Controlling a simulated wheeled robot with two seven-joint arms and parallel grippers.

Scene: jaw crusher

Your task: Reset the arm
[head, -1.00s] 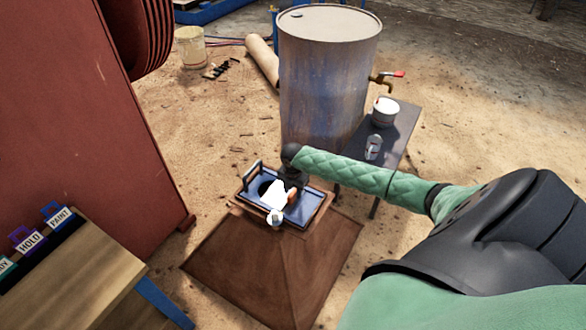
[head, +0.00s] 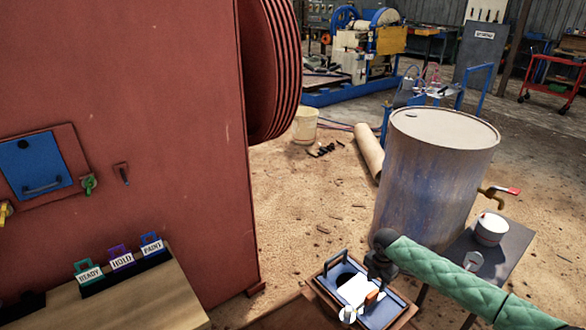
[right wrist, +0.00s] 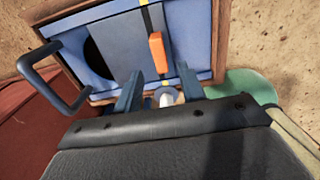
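My right arm, in a green quilted sleeve, comes in from the lower right in the head view. Its dark gripper (head: 374,284) points down over a blue panel (head: 335,271) on a brown wooden frame. In the right wrist view the two blue-grey fingers (right wrist: 159,92) stand apart with nothing visibly clamped between them. Beyond them are the panel (right wrist: 188,30), an orange handle (right wrist: 158,52) and a small whitish round piece (right wrist: 168,98). The panel has a round dark hole (right wrist: 98,58) and a dark bar handle (right wrist: 50,82). My left gripper is out of view.
The red crusher body (head: 130,120) fills the left. A wooden stand (head: 150,300) holds READY, HOLD and PAINT tags (head: 121,260). A rusty drum (head: 430,190) and a small table (head: 505,250) with a white tub (head: 490,229) stand right. Sandy ground (head: 310,210) lies between.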

